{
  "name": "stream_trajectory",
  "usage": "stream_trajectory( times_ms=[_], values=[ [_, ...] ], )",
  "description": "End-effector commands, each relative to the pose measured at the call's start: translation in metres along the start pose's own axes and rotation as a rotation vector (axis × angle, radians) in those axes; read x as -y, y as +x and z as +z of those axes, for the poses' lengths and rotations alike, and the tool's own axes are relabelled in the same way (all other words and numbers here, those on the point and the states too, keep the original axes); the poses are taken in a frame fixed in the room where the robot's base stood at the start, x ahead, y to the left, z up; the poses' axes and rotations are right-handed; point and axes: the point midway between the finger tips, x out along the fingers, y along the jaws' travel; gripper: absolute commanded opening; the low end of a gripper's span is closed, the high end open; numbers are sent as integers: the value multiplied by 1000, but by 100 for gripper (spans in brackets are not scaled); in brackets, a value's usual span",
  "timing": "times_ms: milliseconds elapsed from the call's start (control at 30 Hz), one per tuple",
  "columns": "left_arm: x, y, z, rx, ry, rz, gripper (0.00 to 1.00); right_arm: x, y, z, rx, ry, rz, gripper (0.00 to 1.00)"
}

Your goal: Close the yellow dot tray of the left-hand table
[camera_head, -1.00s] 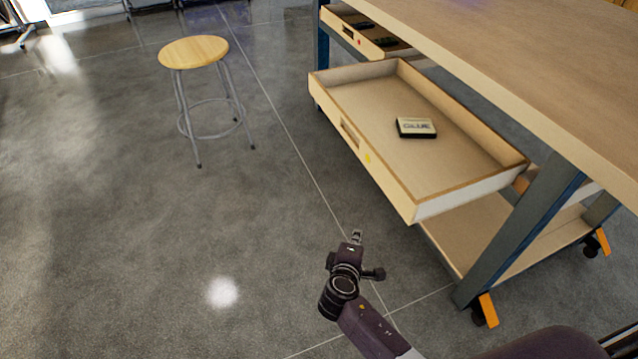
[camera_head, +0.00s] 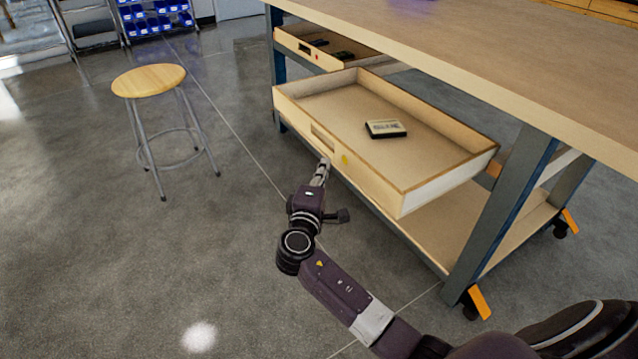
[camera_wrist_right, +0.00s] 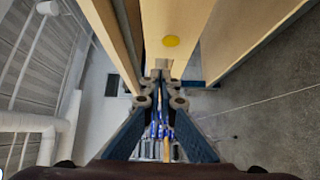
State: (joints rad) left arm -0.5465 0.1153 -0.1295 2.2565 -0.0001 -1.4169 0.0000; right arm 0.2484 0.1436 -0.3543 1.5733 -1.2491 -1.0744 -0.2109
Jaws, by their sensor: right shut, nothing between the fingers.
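The yellow dot tray (camera_head: 440,183) is a pale wooden drawer pulled far out from under the table top (camera_head: 480,50). Its yellow dot (camera_head: 345,160) is on the front panel, right of the slot handle (camera_head: 322,137). A small labelled box (camera_head: 386,128) lies inside. My right gripper (camera_head: 323,166) is shut and empty, its tip at the front panel near the handle and dot; I cannot tell whether it touches. In the right wrist view the dot (camera_wrist_right: 171,41) is just beyond the shut fingertips (camera_wrist_right: 161,70). My left gripper is not in view.
Another open drawer (camera_head: 325,50) with dark items is farther back. A lower shelf (camera_head: 440,232) and a blue-grey table leg (camera_head: 500,215) are below and right. A round stool (camera_head: 149,82) stands left. The floor between stool and table is clear.

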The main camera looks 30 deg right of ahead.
Motion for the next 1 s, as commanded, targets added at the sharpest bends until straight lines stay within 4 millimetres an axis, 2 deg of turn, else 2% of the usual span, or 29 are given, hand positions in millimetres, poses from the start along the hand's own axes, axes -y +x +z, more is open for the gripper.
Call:
stream_trajectory(
  times_ms=[33, 300, 800, 1000],
  values=[
    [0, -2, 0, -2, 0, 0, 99, 0, 10, 2, 2, -1, 2, 0],
    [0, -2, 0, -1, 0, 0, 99, 0, 31, 26, 0, -1, 0, 0],
    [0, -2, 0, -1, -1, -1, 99, 1, 34, 29, -1, 0, -1, 0],
    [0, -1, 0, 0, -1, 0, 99, 0, 46, 42, 2, -2, 0, 0]
  ],
)
